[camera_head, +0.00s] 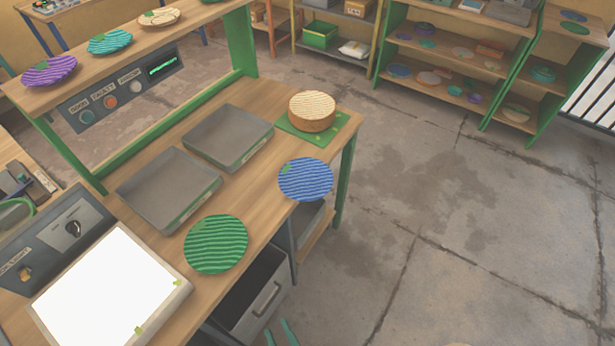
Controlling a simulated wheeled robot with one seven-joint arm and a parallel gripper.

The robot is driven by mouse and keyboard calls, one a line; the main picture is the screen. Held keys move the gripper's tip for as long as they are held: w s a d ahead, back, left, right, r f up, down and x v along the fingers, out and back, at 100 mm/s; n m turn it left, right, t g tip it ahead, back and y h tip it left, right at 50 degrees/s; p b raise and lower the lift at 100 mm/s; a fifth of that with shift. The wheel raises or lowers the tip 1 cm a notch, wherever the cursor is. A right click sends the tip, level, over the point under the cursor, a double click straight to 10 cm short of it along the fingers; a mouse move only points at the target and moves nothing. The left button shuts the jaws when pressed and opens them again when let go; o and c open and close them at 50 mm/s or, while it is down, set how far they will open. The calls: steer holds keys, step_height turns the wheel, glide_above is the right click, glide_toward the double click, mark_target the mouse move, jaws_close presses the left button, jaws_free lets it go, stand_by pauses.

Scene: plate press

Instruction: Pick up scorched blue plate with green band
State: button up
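A round blue plate (308,180) with dark wavy stripes lies on the wooden workbench (262,205), close to its right edge. A small green patch shows at its upper left; I cannot tell whether it is a full band or whether the dark marks are scorching. Two teal fingertips of my gripper (278,334) show at the bottom edge of the picture, apart with a gap between them and nothing visible in it. My gripper is well below the blue plate in the picture, beside the drawer front, and the rest of it is out of frame.
A green striped plate (216,244) lies nearer. A grey drawer (254,296) juts below. Floor at right is clear.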

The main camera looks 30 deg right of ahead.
steer(key=w+d+f+n+g+h, duration=0.1)
steer(key=w+d+f+n+g, duration=0.15)
steer(key=w+d, duration=0.6)
steer(key=n+y, duration=0.4)
steer(key=n, duration=0.9)
glide_toward(314, 199)
steer(key=shift+x, duration=4.15)
steer(key=shift+c, duration=0.3)
jaws_close()
